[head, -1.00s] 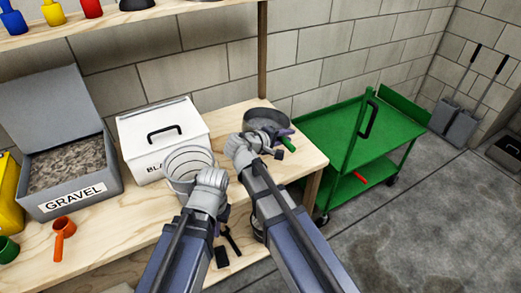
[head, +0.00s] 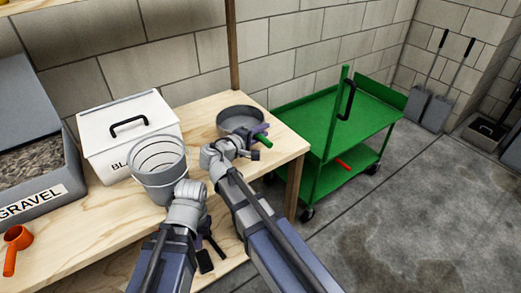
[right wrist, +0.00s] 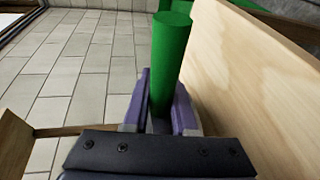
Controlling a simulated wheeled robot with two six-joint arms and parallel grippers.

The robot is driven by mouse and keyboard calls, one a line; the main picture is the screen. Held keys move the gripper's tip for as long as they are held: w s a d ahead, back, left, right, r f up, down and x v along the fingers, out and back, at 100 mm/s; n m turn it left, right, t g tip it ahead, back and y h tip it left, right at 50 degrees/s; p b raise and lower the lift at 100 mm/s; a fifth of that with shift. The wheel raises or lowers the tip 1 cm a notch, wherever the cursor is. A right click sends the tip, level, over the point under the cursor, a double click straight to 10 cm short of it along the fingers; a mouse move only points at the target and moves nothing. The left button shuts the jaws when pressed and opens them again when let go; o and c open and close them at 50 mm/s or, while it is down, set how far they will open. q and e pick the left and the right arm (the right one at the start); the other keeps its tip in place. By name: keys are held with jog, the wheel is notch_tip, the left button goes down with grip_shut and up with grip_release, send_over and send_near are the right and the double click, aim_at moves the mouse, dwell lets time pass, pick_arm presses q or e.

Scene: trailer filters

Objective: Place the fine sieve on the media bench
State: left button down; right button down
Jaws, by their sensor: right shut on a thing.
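The fine sieve, a round grey pan (head: 240,118) with a green handle (head: 261,142), is at the right end of the wooden bench (head: 285,146). I cannot tell whether its base touches the top. My right gripper (head: 259,132) is shut on the green handle; in the right wrist view the purple fingers (right wrist: 163,105) stand on both sides of the handle (right wrist: 172,60). My left gripper (head: 180,183) is at the front of a grey ringed bucket (head: 158,180).
A white lidded bin (head: 130,132), its label partly hidden, stands behind the bucket. An open gravel bin (head: 45,199) and an orange scoop (head: 17,240) are at left. A green cart (head: 335,115) stands right of the bench. Bare bench top lies around the sieve.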

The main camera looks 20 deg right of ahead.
aim_at(262, 152)
jog(key=shift+f+b, duration=2.05)
jog(key=shift+f, duration=0.5)
jog(key=shift+r, duration=0.15)
jog(key=c, duration=1)
grip_release()
jog(key=shift+r, duration=0.1)
jog(key=shift+s, duration=0.15)
